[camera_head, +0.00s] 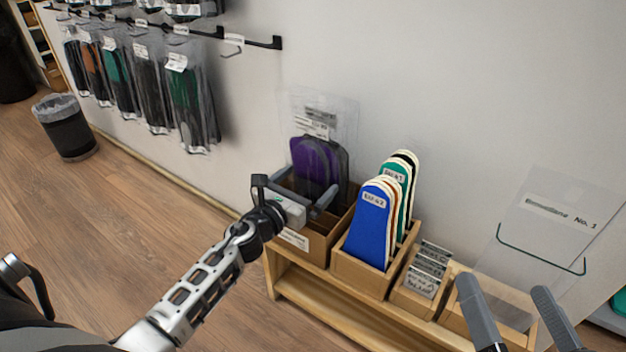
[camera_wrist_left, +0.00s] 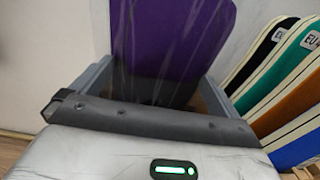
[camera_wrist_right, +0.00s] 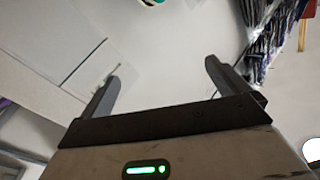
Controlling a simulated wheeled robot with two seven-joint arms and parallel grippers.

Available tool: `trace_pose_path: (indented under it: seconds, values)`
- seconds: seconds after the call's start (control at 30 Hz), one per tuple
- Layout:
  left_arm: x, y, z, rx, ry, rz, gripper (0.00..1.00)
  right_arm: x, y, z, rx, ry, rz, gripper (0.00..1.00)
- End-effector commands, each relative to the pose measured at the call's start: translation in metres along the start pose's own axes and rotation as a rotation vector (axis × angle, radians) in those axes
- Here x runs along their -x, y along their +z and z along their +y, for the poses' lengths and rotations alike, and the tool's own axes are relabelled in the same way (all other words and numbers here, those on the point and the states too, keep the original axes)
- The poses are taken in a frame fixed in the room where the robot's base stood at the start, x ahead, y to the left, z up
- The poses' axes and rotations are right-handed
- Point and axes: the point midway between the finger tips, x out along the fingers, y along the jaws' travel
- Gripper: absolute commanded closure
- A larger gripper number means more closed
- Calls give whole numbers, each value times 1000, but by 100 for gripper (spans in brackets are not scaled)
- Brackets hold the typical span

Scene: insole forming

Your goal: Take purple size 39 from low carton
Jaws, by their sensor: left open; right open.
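The purple insole pack (camera_head: 313,160) stands upright in the brown carton (camera_head: 318,243) on the low wooden bench, in a clear bag with a label too small to read. A dark grey insole shows behind it. My left gripper (camera_head: 298,200) is open at the carton, just in front of the purple pack. In the left wrist view the purple pack (camera_wrist_left: 170,40) rises between the open fingers, its lower part hidden by the gripper; I cannot tell if they touch it. My right gripper (camera_head: 520,305) is open and empty at the lower right; it also shows in the right wrist view (camera_wrist_right: 160,78).
A wooden box (camera_head: 363,272) of blue, green and other insoles stands right of the carton. A small box of cards (camera_head: 427,270) and a clear sign holder (camera_head: 548,225) are further right. Packs hang on a wall rack (camera_head: 145,80) at left. A bin (camera_head: 66,128) stands on the floor.

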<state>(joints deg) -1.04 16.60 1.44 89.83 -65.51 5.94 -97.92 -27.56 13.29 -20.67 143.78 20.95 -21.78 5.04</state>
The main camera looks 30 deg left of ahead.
Motion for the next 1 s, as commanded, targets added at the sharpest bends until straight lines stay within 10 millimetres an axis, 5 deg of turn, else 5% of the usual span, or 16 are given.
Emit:
trace_pose_path:
  seconds: [0.1,0.3,0.67,0.8,0.9,1.0]
  values:
    - [0,0,0,0,0,0,3,0,0,-1,-1,-2,0,0]
    - [1,0,0,0,0,0,50,0,0,-1,-2,-2,-1,0]
    - [1,5,0,-1,0,0,50,0,-2,-1,-4,2,-9,0]
    - [0,20,0,-2,-1,-1,50,2,-3,-2,-20,16,-43,0]
    - [1,36,0,-4,-1,-1,50,10,18,0,-84,62,-149,0]
    - [0,57,0,-5,-1,-1,50,13,20,2,-36,89,-194,0]
